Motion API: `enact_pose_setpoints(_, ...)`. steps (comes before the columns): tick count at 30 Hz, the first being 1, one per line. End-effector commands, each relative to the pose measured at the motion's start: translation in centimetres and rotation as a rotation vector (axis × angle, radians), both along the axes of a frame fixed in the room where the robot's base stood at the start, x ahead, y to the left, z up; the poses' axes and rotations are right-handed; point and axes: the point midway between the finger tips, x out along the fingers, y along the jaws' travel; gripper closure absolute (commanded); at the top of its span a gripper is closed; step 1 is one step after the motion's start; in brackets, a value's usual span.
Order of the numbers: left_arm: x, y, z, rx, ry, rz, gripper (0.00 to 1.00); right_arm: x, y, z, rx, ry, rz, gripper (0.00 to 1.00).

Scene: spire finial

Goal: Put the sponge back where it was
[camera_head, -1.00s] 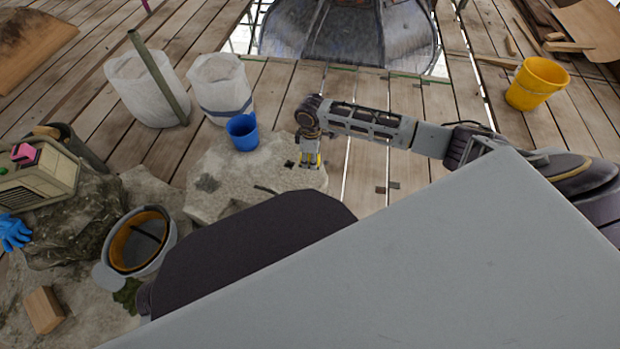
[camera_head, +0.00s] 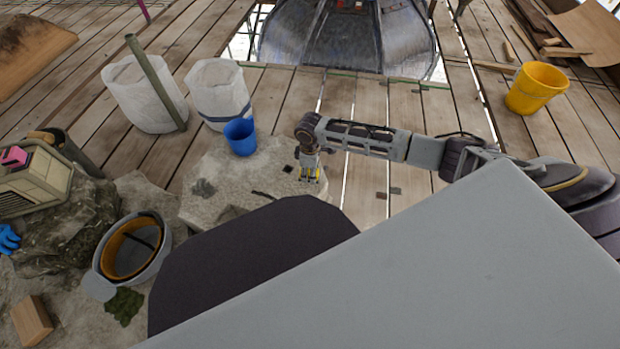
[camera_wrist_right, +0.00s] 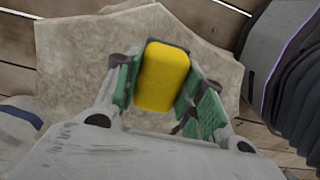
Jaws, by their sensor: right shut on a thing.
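The yellow sponge (camera_wrist_right: 163,76) is between the green-padded fingers of my right gripper (camera_wrist_right: 168,88) in the right wrist view. The gripper is shut on it. In the head view my right gripper (camera_head: 309,174) points down over the right part of a pale stone slab (camera_head: 225,180). Only a little yellow of the sponge (camera_head: 313,174) shows there. I cannot tell whether the sponge touches the slab. My left gripper is not in view.
A blue cup (camera_head: 240,137) stands at the slab's back edge, with white sacks (camera_head: 218,90) behind it. A grey helmet (camera_head: 133,247), a radio (camera_head: 35,178) and a wooden block (camera_head: 32,320) are at left. A yellow bucket (camera_head: 537,88) stands far right on planks.

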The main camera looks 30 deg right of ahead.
Motion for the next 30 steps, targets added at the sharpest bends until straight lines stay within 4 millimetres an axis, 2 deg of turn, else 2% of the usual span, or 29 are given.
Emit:
enact_pose_setpoints(8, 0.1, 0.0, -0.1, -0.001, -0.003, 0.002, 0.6, 0.0, 0.0, -0.2, 0.0, 0.0, 0.0, 0.84)
enact_pose_setpoints(21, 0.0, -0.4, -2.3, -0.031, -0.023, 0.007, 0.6, 0.0, 0.0, -3.5, 0.0, 0.0, 0.0, 0.84)
enact_pose_setpoints(30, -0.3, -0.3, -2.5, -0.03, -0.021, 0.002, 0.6, 0.0, 0.0, -3.7, 0.001, -0.001, 0.0, 0.84)
